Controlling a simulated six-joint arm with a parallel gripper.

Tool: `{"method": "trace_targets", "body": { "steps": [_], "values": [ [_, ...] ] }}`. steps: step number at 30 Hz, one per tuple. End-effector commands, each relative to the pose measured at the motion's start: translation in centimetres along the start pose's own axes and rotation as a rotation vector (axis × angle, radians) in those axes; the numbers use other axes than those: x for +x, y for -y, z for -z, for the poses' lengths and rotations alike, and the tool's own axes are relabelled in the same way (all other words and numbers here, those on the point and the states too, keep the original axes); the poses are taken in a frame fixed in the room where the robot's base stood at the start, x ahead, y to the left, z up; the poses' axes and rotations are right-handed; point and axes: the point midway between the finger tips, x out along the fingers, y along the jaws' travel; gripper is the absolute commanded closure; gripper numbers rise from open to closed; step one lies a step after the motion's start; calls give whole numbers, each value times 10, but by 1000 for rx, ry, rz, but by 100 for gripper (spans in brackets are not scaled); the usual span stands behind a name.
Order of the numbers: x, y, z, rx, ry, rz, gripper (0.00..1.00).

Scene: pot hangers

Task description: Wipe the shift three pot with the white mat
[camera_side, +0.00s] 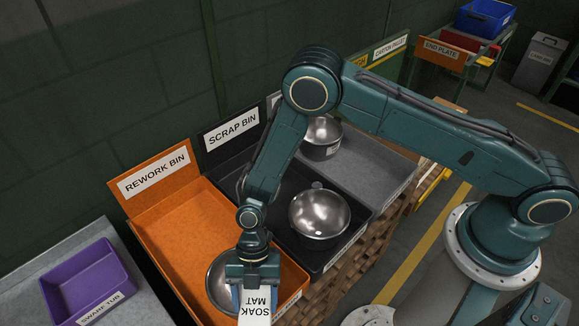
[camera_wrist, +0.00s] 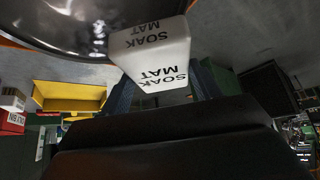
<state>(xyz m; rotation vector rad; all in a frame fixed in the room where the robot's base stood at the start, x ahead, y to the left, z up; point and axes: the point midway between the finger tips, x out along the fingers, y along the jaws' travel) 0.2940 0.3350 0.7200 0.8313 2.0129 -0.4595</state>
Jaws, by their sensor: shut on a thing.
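My gripper (camera_side: 252,284) is low over the front of the orange rework bin (camera_side: 180,235), shut on the white mat (camera_side: 257,306), which reads "SOAK MAT". A shiny metal pot (camera_side: 217,284) sits in that bin, partly hidden behind my gripper. In the wrist view the mat (camera_wrist: 160,58) is right by the dark, shiny pot (camera_wrist: 85,22); I cannot tell whether they touch. A second pot (camera_side: 319,213) sits in the black scrap bin, and a third (camera_side: 321,140) stands in the grey tray behind it. I cannot read which pot is shift three.
The black scrap bin (camera_side: 226,136) adjoins the rework bin on its right, and the grey tray (camera_side: 375,168) lies beyond it. A purple swarf tub (camera_side: 88,283) stands at left. A green wall runs behind the bins. An end plate station (camera_side: 447,54) is at back right.

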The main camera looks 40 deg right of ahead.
Motion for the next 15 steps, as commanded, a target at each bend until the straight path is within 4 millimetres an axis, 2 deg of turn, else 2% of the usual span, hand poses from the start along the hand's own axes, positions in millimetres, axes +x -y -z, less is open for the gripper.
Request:
{"method": "trace_targets", "body": {
  "steps": [1,15],
  "values": [
    [-10,-2,6,-4,0,-6,67],
    [-45,-1,28,-4,0,-5,67]
  ]
}}
